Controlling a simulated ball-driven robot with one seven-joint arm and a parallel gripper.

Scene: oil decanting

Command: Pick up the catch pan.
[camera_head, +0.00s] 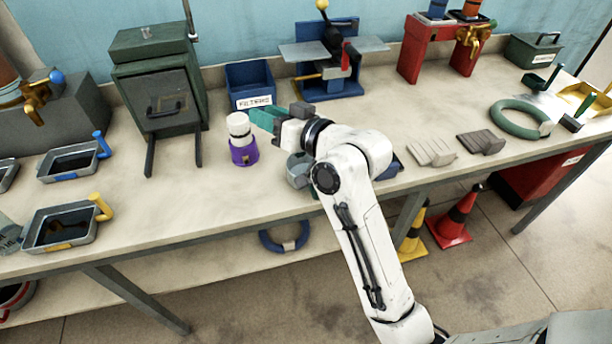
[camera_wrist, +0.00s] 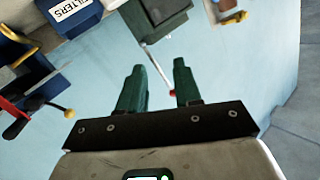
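Two grey metal catch pans with dark contents stand at the left of the bench in the head view. One pan (camera_head: 40,176) has a blue handle. The nearer pan (camera_head: 37,247) has a yellow handle. A third pan-like edge (camera_head: 6,176) is cut off at the left border. My gripper (camera_head: 256,116) is over the middle of the bench, well to the right of the pans, near the FILTERS bin. In the wrist view my gripper (camera_wrist: 157,68) has its two green fingers apart with nothing between them. No pan shows in the wrist view.
A purple jar with a white top (camera_head: 243,153) stands just left of my gripper. A green metal cabinet (camera_head: 165,95) stands between gripper and pans. The blue FILTERS bin (camera_head: 249,88) and a clamp fixture (camera_head: 333,60) are behind. Bench front left of centre is clear.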

